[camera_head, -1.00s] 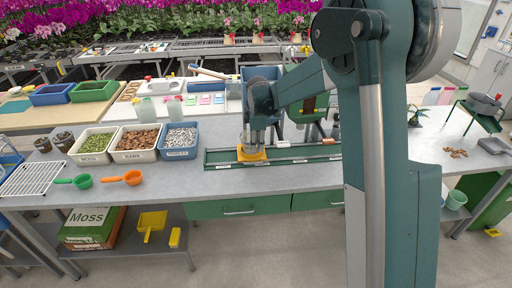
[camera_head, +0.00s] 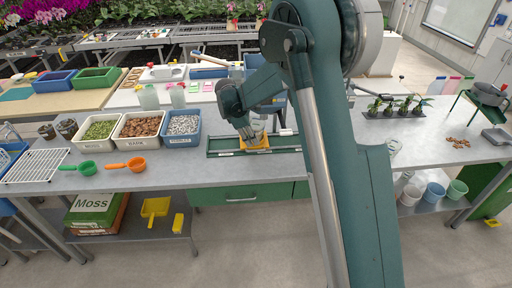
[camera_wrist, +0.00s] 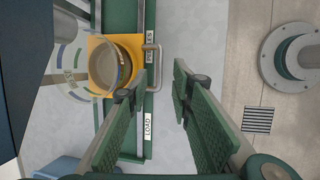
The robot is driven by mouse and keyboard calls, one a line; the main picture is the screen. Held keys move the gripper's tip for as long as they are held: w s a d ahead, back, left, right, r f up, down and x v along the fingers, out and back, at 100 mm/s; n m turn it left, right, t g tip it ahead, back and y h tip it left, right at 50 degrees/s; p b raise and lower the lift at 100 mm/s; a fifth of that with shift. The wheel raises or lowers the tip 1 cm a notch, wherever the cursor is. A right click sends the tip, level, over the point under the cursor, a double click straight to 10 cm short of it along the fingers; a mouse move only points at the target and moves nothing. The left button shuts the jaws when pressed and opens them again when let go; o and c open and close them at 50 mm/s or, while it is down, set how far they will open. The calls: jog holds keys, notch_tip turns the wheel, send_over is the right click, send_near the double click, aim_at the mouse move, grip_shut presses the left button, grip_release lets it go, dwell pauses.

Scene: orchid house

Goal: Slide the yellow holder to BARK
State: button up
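The yellow holder (camera_head: 258,146) sits on the green rail (camera_head: 222,142) on the grey bench, between two white labels on its front edge. In the wrist view the holder (camera_wrist: 97,45) carries a round pot (camera_wrist: 108,68). A clear round vessel overlaps them. A metal handle (camera_wrist: 152,68) stands off the holder's floor-side edge. I cannot tell contact. A "LOAD" label (camera_wrist: 147,126) shows below the holder; another label beside the handle is partly hidden.
Bins of moss (camera_head: 98,130), bark (camera_head: 138,128) and white pebbles (camera_head: 183,127) stand left of the rail. Green (camera_head: 87,168) and orange (camera_head: 136,164) scoops lie in front. Small plants (camera_head: 395,108) stand farther right.

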aim_at(256, 151)
jog(key=shift+a+f+h, duration=0.25)
jog(key=shift+a+h, duration=0.15)
jog(key=shift+x, duration=3.95)
jog(key=shift+r, duration=0.1)
grip_shut()
